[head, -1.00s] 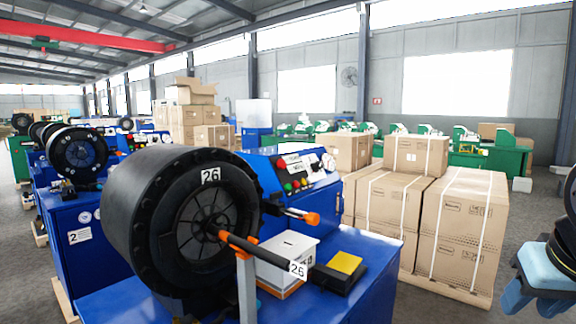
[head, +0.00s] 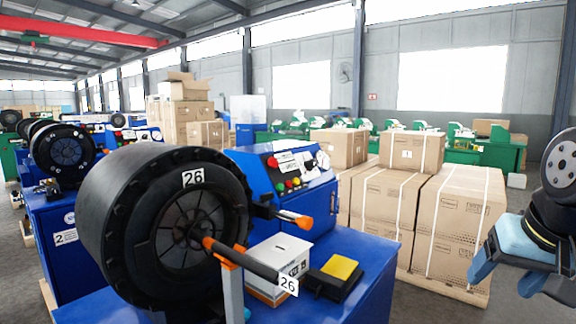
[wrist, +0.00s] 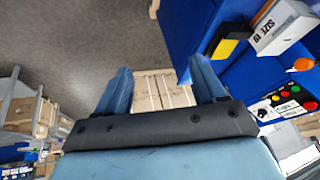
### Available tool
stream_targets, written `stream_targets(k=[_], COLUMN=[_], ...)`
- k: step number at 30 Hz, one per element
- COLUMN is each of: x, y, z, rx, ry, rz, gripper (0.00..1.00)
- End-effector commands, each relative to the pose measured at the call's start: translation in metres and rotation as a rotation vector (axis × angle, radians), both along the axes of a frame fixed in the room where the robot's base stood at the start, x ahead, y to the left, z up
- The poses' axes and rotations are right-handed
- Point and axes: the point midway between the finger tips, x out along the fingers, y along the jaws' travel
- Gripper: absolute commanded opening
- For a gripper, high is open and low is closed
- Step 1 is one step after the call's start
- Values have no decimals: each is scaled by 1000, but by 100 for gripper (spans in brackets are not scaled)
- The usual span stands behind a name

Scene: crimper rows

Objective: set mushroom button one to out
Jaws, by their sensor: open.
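A blue control panel (head: 290,172) on the machine marked 26 carries several small round buttons, labels and a gauge. My gripper (head: 503,280) is at the right edge of the head view, well right of the panel. In the wrist view my gripper (wrist: 163,85) is open and empty, its two blue fingers apart, with the panel off to the right.
A big black crimper head (head: 165,225) and an orange-tipped lever (head: 295,218) stand before the panel. A white box (head: 278,262) and a black-and-yellow pedal (head: 338,274) lie on the blue bench. Strapped cartons (head: 455,225) stand between the bench and my gripper.

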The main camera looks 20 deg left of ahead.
Motion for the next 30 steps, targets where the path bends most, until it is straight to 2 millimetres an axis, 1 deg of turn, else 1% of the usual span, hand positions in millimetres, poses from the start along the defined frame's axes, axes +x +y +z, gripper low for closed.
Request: stream_targets(k=[1, 11, 12, 14, 18, 20, 24, 26, 30], x=[14, 102, 113, 129, 167, 183, 222, 239, 279], y=[13, 115, 128, 146, 189, 207, 246, 262, 297], z=[3, 25, 28, 31, 38, 41, 46, 48, 52], rx=[52, 458, 507, 581, 752, 827, 998, 1070, 1237], ry=[21, 180, 205, 242, 344, 391, 512, 568, 707], rz=[-18, -169, -188, -218, -294, -328, -414, -451, -545], gripper=[70, 70, 70, 70, 70, 70, 70, 70, 70])
